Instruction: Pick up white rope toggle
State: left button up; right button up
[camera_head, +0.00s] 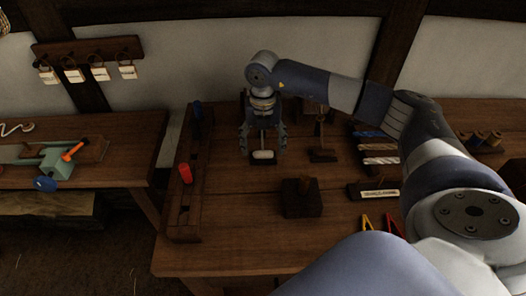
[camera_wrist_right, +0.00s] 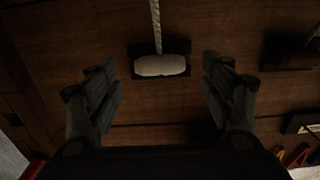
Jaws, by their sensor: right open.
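The white rope toggle (camera_head: 263,154) lies on a small dark block on the wooden table in the head view. It also shows in the right wrist view (camera_wrist_right: 160,65), a rounded white bar with a pale rope running up from it. My right gripper (camera_head: 263,145) is above and around it in the head view, its fingers apart on either side. In the right wrist view the open fingers (camera_wrist_right: 161,82) flank the toggle without touching it. My left gripper does not show.
A dark wooden rack with a red peg (camera_head: 185,173) and a blue peg (camera_head: 197,110) stands left of the toggle. A dark block with an upright peg (camera_head: 302,198) stands in front. Coloured rope pieces (camera_head: 378,147) lie to the right. The table's front left is clear.

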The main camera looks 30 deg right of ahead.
aim_at(263, 154)
jog(key=shift+f, duration=1.15)
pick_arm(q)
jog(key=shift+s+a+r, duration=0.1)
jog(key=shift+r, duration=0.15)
pick_arm(e)
jog(key=c, duration=0.9)
jog(key=shift+r, duration=0.1)
